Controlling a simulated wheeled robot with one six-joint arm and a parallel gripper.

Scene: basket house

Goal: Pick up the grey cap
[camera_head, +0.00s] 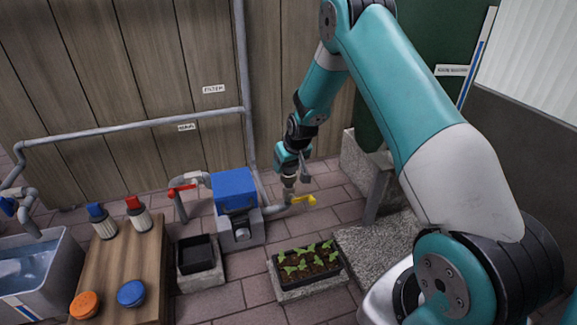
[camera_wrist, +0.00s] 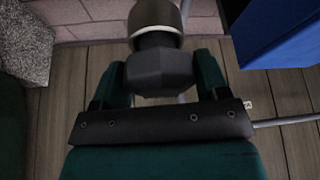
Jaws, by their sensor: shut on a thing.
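The grey cap (camera_wrist: 160,72) is a dark faceted piece, held between the two fingers of my gripper (camera_wrist: 162,78) in the wrist view. A rounder dark piece with a pale band (camera_wrist: 155,38) adjoins it just beyond. I cannot tell whether the cap is joined to that piece or only lines up with it. In the head view my gripper (camera_head: 289,180) points down at the pipe beside the yellow valve handle (camera_head: 304,200). The cap is too small there to make out clearly.
The blue pump box (camera_head: 235,190) stands left of my gripper and shows at the wrist view's upper right (camera_wrist: 282,35). A seedling tray (camera_head: 306,264) is in front. A wooden table (camera_head: 130,262) holds two bottles and two round lids. A concrete block (camera_head: 365,155) stands right.

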